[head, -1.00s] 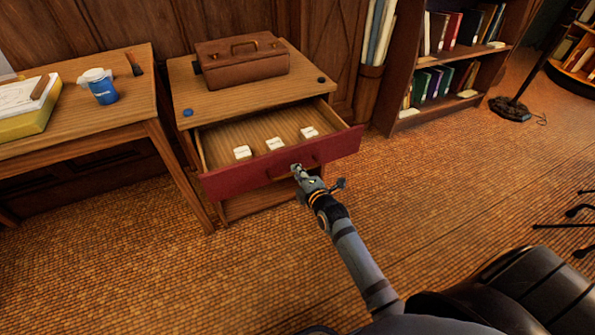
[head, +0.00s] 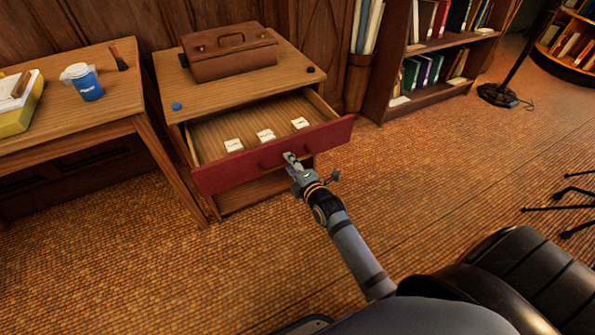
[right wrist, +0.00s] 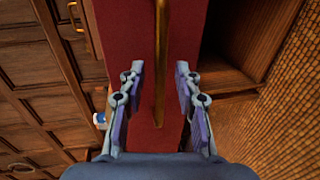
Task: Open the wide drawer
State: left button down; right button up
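The wide drawer (head: 225,180) with a dark red front is pulled well out of a wooden cabinet (head: 220,90). In the right wrist view the brass handle (right wrist: 160,50) runs between my two fingers (right wrist: 160,85), with a gap on each side. That gripper is open. My left gripper is not in view.
A brown case (head: 230,57) and a blue disc (head: 177,106) are on the cabinet top. A desk (head: 115,105) with a blue cup (head: 87,85) stands left. A bookshelf (head: 384,90) stands behind right. Carpeted floor (head: 420,160) is clear right of the drawer.

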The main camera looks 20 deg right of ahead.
jog(key=v, duration=1)
jog(key=shift+s, duration=0.3)
